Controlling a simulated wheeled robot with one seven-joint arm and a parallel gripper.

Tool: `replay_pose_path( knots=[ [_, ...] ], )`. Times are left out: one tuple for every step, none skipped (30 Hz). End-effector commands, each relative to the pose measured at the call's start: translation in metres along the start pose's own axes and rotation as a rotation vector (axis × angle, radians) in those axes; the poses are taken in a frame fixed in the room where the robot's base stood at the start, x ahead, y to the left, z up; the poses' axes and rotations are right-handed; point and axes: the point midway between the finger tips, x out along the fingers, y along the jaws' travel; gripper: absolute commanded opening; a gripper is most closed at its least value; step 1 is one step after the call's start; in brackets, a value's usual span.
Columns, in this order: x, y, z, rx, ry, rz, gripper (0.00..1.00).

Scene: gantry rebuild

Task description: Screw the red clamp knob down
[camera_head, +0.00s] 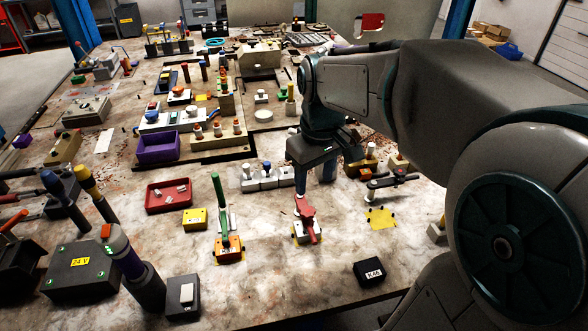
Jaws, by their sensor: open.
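A red part (307,211), which looks like the clamp knob, sits on a small pale block at the front middle of the table. A red lever-like piece reaches from it toward the front edge. My gripper (314,180) points down just behind and above this red part, open, with nothing visible between its fingers. From this view I cannot tell whether a finger touches the red part.
A green-handled clamp on an orange block (229,246) stands to the left. A black K46 box (369,272) lies front right. Several white blocks (266,178) stand behind left. A metal-levered fixture (388,183) stands right. Bare tabletop lies in front.

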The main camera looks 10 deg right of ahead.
Motion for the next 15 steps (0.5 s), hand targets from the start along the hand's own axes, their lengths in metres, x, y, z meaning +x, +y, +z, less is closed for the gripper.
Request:
replay_pose_path(
  knots=[
    [-0.003,0.004,-0.012,-0.037,-0.021,-0.005,0.51],
    [-0.005,0.007,-0.017,-0.058,-0.03,-0.007,0.51],
    [-0.006,0.009,-0.023,-0.081,-0.041,-0.009,0.51],
    [-0.007,0.011,-0.026,-0.096,-0.048,-0.011,0.51],
    [-0.008,0.012,-0.029,-0.109,-0.054,-0.012,0.51],
    [-0.008,0.013,-0.032,-0.123,-0.06,-0.014,0.51],
    [-0.008,0.014,-0.034,-0.131,-0.064,-0.015,0.51],
    [-0.007,0.014,-0.035,-0.137,-0.066,-0.015,0.51],
    [-0.005,0.014,-0.036,-0.142,-0.069,-0.016,0.51],
    [-0.003,0.014,-0.036,-0.144,-0.07,-0.017,0.51],
    [0.0,0.014,-0.036,-0.145,-0.071,-0.017,0.51],
    [0.004,0.014,-0.036,-0.145,-0.072,-0.017,0.51],
    [0.009,0.014,-0.035,-0.145,-0.072,-0.018,0.51],
    [0.014,0.014,-0.034,-0.145,-0.074,-0.018,0.51],
    [0.021,0.014,-0.034,-0.145,-0.073,-0.018,0.51]
  ],
)
